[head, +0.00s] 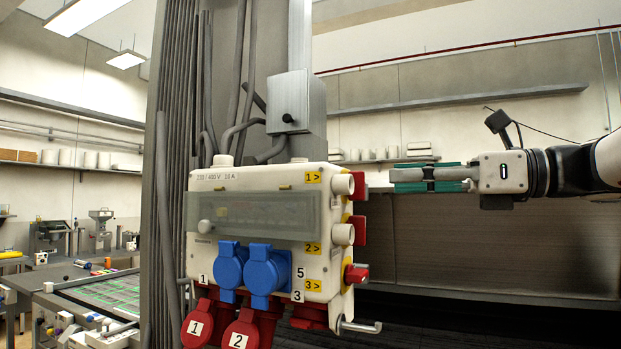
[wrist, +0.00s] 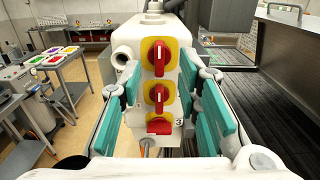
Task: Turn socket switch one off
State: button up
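The white socket box (head: 262,184) hangs on a grey column. On its right side are three red rotary switches on yellow plates, labelled 1, 2 and 3. Switch one (head: 359,186) is the top one; in the wrist view (wrist: 158,57) its handle stands upright. Switch two (wrist: 158,97), below it, is also upright. Switch three (wrist: 159,126), at the bottom, looks turned crosswise. My gripper (head: 394,180) comes in from the right at switch one's height, with a small gap to it.
White round fittings (head: 342,234) stick out near the switches. A metal hook (head: 360,327) juts from the lower right corner. Blue sockets (head: 266,270) and red sockets (head: 240,335) are on the front and underside.

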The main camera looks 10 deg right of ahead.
aim_at(357, 186)
jog(key=x, duration=0.6)
jog(key=shift+a, duration=0.1)
grip_shut()
